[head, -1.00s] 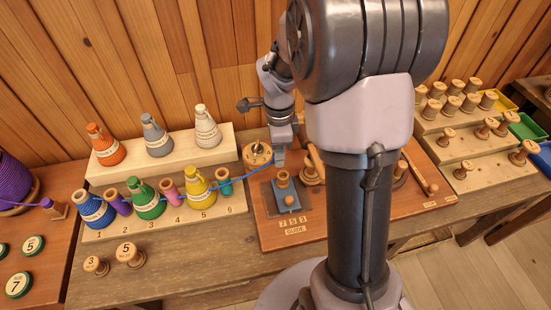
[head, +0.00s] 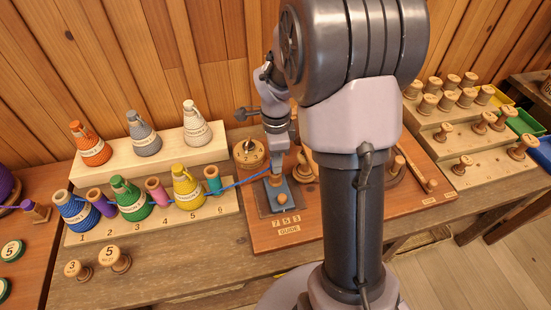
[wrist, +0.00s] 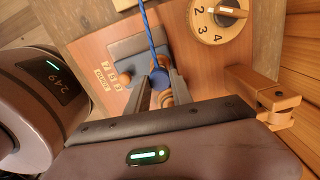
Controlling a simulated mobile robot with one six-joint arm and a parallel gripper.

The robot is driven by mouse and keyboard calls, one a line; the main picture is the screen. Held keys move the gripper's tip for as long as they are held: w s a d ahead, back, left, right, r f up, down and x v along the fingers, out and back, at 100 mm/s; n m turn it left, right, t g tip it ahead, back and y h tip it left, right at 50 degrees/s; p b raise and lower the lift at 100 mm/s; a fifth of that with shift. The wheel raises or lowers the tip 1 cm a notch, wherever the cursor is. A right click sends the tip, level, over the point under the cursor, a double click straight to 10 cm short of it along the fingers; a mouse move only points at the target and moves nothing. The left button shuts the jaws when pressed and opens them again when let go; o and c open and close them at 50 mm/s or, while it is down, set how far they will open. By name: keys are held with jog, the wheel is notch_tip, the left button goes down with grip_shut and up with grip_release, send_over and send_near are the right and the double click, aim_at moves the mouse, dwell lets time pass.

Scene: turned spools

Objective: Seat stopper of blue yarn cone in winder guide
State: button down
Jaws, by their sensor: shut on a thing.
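The blue yarn cone (head: 75,211) stands at the left end of the front rack. Its blue strand (head: 228,186) runs right, past the other cones, to my gripper (head: 278,172). In the wrist view my gripper (wrist: 163,90) is shut on the blue stopper (wrist: 159,77), with the strand (wrist: 151,30) leading away from it. The winder guide (head: 290,186) is a blue-grey block with a wooden knob; it also shows in the wrist view (wrist: 128,50). The stopper is over or at the guide's wooden part; the fingers hide whether they touch.
A numbered dial (head: 250,151) stands left of the guide and a wooden post and arm (wrist: 270,95) stand near the gripper. Yellow (head: 187,188) and green (head: 130,200) cones share the rack (head: 150,229). Stepped spool shelves (head: 440,120) stand at the right.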

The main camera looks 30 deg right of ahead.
jog(key=shift+f+b, duration=1.05)
jog(key=shift+f, duration=0.15)
jog(key=c, duration=1)
grip_release()
jog(key=shift+c, duration=0.2)
jog(key=shift+o, duration=0.4)
jog(key=o, duration=0.3)
notch_tip(320, 180, up, 9)
jog(key=p, duration=0.7)
jog(key=shift+r, duration=0.2)
jog(key=shift+f, duration=0.15)
